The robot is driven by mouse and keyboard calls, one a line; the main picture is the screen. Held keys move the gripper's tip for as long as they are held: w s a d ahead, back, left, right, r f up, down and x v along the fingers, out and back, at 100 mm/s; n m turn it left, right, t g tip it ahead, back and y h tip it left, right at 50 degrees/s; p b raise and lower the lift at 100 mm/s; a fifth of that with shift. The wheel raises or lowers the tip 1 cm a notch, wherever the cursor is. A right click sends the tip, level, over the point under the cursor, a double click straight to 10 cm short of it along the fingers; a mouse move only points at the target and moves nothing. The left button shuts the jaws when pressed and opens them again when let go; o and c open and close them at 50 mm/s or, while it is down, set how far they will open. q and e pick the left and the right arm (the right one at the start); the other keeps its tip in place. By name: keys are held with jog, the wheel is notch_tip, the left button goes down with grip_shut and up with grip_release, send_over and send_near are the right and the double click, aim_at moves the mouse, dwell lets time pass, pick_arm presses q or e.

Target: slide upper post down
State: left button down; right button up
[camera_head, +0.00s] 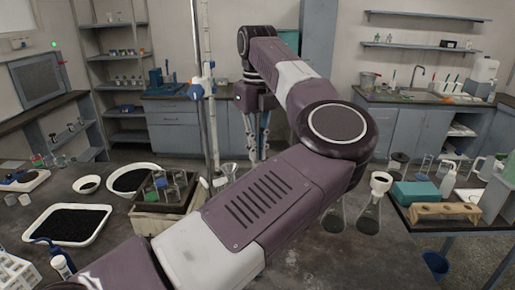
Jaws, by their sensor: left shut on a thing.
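A tall pale post (203,35) stands upright left of the middle, with a blue and white clamp (201,86) and a small orange part on it. I cannot tell the upper post's parts apart clearly. My left arm comes in from the lower left, bends at the elbow and reaches back toward the post. My left gripper (257,152) hangs fingers down, just right of the post in the picture. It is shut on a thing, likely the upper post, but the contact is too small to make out. My right gripper is not in view.
A box with glass jars (168,188) stands in front of the post's lower end. A white tray of dark grains (68,208) and dark-filled bowls lie to the left. Dark-filled flasks (370,212) stand right of my arm. A side table holds a teal box (415,193) and a wooden rack (444,212).

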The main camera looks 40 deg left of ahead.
pick_arm(q)
jog(key=shift+f, duration=0.15)
jog(key=c, duration=2.4)
grip_release()
jog(key=shift+f, duration=0.1)
jog(key=o, duration=0.3)
notch_tip(320, 180, up, 12)
jog(key=shift+r, duration=0.1)
